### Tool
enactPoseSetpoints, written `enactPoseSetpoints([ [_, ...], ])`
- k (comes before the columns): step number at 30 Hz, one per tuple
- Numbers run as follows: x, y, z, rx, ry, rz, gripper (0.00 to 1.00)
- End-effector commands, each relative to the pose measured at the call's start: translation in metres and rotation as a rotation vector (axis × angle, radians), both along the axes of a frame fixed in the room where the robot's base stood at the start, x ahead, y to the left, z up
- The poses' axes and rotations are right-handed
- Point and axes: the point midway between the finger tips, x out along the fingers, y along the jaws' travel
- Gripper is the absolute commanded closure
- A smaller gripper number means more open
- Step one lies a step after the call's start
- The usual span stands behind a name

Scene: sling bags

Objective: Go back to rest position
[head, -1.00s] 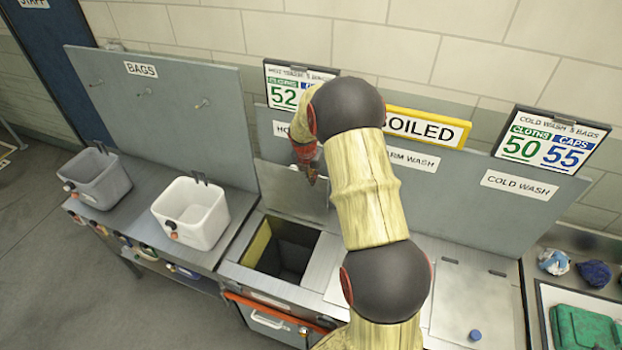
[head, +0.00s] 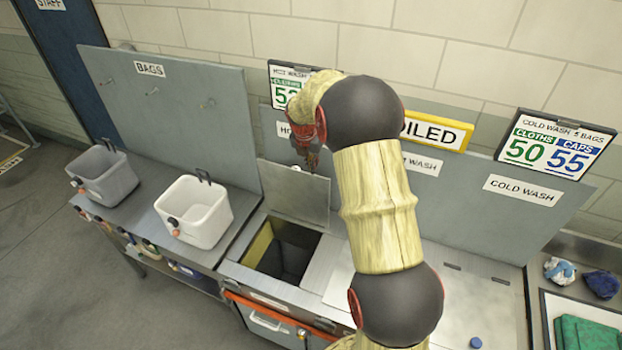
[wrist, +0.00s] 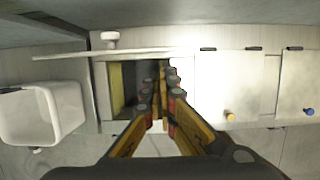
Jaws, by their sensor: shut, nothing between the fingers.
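My gripper (head: 308,150) is at the end of my raised arm, in front of the back panel and above the raised lid (head: 296,192) of the open bin. In the wrist view my gripper (wrist: 162,75) points down toward the open bin, with its fingers together and nothing between them. The open bin (head: 285,252) shows a dark inside with a yellow inner wall. My arm hides part of the counter and of the yellow sign behind it.
A white tub (head: 192,212) and a grey tub (head: 100,178) stand on the left counter. Closed lids lie right of the bin, one with a blue knob (head: 475,343). Cloths (head: 560,270) and a green item (head: 588,333) lie at the far right.

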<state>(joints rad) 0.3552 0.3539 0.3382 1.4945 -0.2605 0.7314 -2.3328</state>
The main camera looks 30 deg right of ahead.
Motion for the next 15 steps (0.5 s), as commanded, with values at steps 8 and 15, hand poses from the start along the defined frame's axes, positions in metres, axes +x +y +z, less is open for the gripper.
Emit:
enactPoseSetpoints([
  [8,0.002,-0.003,0.015,0.0,0.001,0.0,1.0],
  [15,0.002,-0.003,0.016,0.011,-0.015,-0.063,1.0],
])
